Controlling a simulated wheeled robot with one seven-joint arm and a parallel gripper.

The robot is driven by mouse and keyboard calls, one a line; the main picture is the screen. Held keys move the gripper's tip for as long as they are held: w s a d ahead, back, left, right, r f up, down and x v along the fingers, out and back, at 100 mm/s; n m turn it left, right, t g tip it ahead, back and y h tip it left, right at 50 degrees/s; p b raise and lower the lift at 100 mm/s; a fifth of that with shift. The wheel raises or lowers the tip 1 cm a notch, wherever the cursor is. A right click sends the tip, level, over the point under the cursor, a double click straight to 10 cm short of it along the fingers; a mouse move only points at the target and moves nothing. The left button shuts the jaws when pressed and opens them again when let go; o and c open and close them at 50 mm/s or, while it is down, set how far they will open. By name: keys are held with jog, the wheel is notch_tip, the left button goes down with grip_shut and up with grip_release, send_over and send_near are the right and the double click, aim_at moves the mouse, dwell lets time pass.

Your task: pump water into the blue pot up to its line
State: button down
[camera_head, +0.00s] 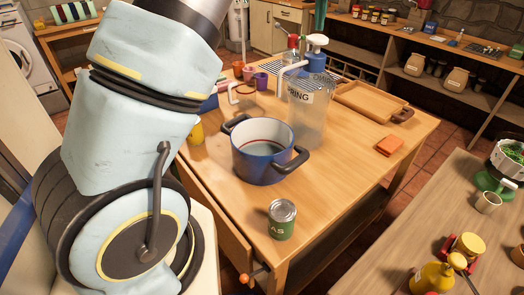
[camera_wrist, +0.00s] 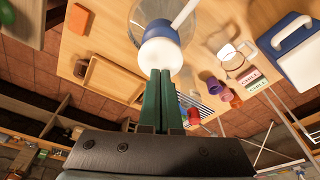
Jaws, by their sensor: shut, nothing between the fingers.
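The blue pot (camera_head: 262,165) stands on the wooden table in the head view, with dark handles and a red line around its pale inside. I cannot tell how much water it holds. Behind it to the right is a clear container (camera_head: 308,118) marked SPRING, with a blue and white pump head (camera_head: 316,42). Its white spout (camera_head: 285,73) bends down toward the pot's far side. My gripper (camera_head: 320,27) is shut and empty, its green fingers pointing down at the pump head. In the wrist view, the fingertips (camera_wrist: 161,70) meet the pump's white part (camera_wrist: 160,52); contact is uncertain.
A green can (camera_head: 282,219) stands in front of the pot. A wooden tray (camera_head: 372,102) and an orange block (camera_head: 389,145) lie to the right. Small coloured cups (camera_head: 249,72) stand behind.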

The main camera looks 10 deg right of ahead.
aim_at(317, 36)
jog(key=shift+f, duration=0.3)
dwell(0.4)
jog(key=shift+f+b, duration=1.05)
jog(key=shift+f, duration=0.7)
jog(key=shift+r+p, duration=1.85)
jog(key=shift+r, duration=0.2)
jog(key=shift+r, duration=0.1)
jog(key=shift+f, duration=0.2)
jog(key=shift+f+b, duration=0.9)
jog(key=shift+f, duration=1.05)
jog(key=shift+r+p, duration=1.4)
jog(key=shift+r, duration=0.65)
